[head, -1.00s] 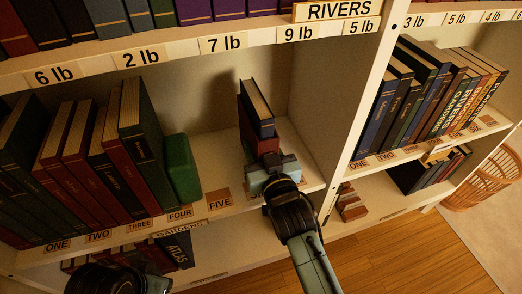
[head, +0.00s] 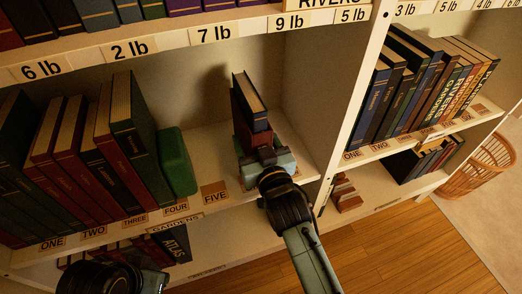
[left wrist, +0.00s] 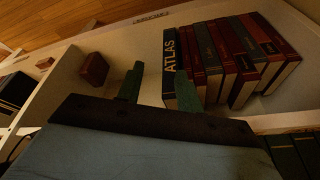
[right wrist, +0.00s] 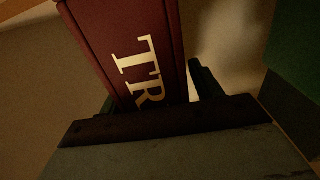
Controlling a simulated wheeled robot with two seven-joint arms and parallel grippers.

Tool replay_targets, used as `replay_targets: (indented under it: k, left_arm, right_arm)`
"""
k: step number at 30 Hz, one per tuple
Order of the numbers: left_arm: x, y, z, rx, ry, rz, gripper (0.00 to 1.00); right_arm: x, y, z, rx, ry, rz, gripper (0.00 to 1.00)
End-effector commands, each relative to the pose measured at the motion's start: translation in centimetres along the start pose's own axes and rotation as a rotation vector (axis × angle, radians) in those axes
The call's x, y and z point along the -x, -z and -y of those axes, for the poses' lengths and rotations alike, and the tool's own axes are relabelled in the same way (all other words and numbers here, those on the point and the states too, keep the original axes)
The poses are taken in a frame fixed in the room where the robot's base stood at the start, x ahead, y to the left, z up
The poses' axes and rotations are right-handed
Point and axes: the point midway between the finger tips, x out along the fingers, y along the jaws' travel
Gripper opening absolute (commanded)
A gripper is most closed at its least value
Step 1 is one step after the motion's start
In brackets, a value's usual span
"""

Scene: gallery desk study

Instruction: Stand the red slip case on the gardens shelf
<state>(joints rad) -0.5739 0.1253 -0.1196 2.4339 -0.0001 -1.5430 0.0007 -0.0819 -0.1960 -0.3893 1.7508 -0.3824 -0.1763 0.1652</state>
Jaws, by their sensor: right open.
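The red slip case (head: 238,122) stands at the right part of the gardens shelf (head: 213,212), and a dark blue book (head: 250,105) with pale page edges shows against it. How the two meet is partly hidden by my gripper. In the right wrist view the red slip case (right wrist: 128,45) shows gold letters "TR" and lies between the fingers. My right gripper (head: 264,158) is open around its lower front. My left gripper (left wrist: 158,88) is open and empty at the lower shelf, beside the ATLAS book (left wrist: 184,70). It also shows at the lower left of the head view (head: 112,280).
Several leaning books (head: 90,160) and a green block (head: 176,162) fill the shelf's left side. A FIVE label (head: 214,192) marks a bare stretch between the block and the slip case. A white upright (head: 350,110) bounds the right. A basket (head: 480,165) stands beyond.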

Motion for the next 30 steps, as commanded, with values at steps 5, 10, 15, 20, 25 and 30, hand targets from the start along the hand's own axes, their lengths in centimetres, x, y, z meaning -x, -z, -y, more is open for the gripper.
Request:
replay_targets:
  k: [5, 10, 15, 20, 25, 30]
  left_arm:
    - [-2.0, -0.2, 0.4, -0.004, 0.009, 0.018, 0.36]
    - [-4.5, -0.7, 1.1, -0.010, 0.021, 0.036, 0.36]
    - [-6.6, -1.4, 1.8, -0.015, 0.032, 0.050, 0.36]
    - [-7.7, -1.9, 2.1, -0.017, 0.038, 0.056, 0.36]
    - [-8.2, -2.1, 2.3, -0.018, 0.040, 0.058, 0.36]
    - [-8.3, -2.1, 2.3, -0.018, 0.040, 0.059, 0.36]
  right_arm:
    - [2.4, 0.0, 0.0, 0.000, 0.000, 0.004, 0.64]
    - [6.0, 0.1, 0.0, 0.000, 0.000, 0.004, 0.64]
    - [9.2, 0.1, 0.0, 0.000, 0.000, 0.004, 0.64]
    - [11.2, 0.0, 0.0, 0.000, 0.000, 0.002, 0.64]
    - [12.0, 0.0, 0.0, 0.001, 0.000, 0.000, 0.64]
    - [12.0, 0.0, 0.0, 0.001, 0.000, 0.000, 0.64]
